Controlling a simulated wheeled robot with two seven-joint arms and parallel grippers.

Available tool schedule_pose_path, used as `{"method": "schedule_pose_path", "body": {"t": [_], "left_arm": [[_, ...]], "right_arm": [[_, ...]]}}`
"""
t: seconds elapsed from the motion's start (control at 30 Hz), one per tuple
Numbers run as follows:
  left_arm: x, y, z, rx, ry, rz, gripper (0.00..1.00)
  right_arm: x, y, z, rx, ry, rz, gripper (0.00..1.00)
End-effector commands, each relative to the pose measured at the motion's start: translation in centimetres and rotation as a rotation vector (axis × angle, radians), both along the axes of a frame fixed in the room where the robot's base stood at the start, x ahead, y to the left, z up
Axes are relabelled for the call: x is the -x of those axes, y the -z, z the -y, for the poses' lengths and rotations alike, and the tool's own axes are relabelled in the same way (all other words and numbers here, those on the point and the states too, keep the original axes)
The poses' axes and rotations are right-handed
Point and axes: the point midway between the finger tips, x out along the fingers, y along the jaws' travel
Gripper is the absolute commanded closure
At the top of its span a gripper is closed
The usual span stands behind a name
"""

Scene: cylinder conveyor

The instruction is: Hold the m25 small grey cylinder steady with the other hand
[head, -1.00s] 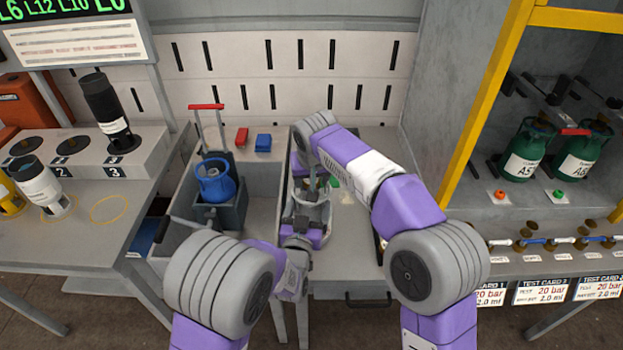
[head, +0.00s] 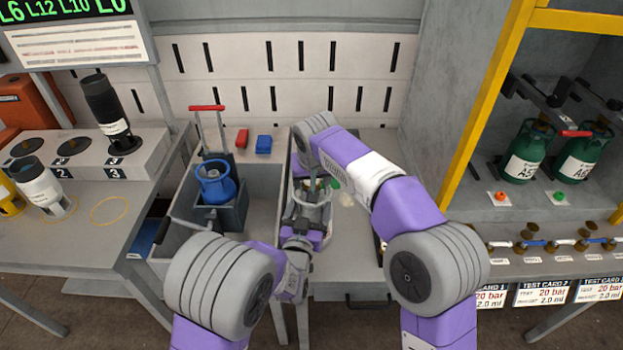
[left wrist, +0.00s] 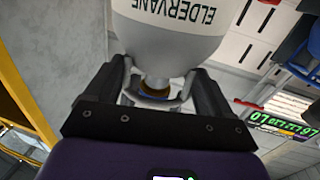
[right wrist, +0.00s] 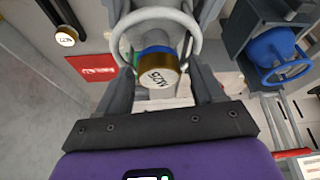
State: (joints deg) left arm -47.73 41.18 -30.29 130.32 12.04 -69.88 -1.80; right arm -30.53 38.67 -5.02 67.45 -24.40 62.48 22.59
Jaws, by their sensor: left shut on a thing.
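The small grey cylinder shows in the left wrist view (left wrist: 170,30) as a pale body marked ELDERVANE with a brass valve neck. My left gripper (left wrist: 160,88) is shut on its collar. In the head view the left gripper (head: 308,205) is at the cylinder's top, partly hidden by my arms. In the right wrist view a brass cap marked M25 (right wrist: 157,75) sits inside the cylinder's grey ring collar (right wrist: 188,25). My right gripper (right wrist: 155,85) is open, its fingers on either side of the cap with gaps visible.
Another brass cap (right wrist: 65,37) and a red card (right wrist: 97,68) lie nearby. Green cylinders (head: 528,150) stand at right.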

Motion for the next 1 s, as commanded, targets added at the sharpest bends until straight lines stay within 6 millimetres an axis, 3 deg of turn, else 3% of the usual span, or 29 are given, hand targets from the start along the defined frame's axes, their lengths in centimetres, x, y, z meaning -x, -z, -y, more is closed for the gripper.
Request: {"method": "schedule_pose_path", "body": {"t": [0.27,0.6,1.0], "left_arm": [[0.2,0.6,0.1,0.000,0.004,-0.019,0.53],[0.2,0.6,0.1,0.000,0.004,-0.019,0.53],[0.2,0.6,0.1,0.000,0.004,-0.019,0.53]], "right_arm": [[0.0,-0.2,0.0,0.000,0.000,0.001,0.33],[0.0,-2.4,-0.1,0.001,-0.001,-0.001,0.33],[-0.1,-2.3,0.0,0.001,-0.001,-0.001,0.33]]}}
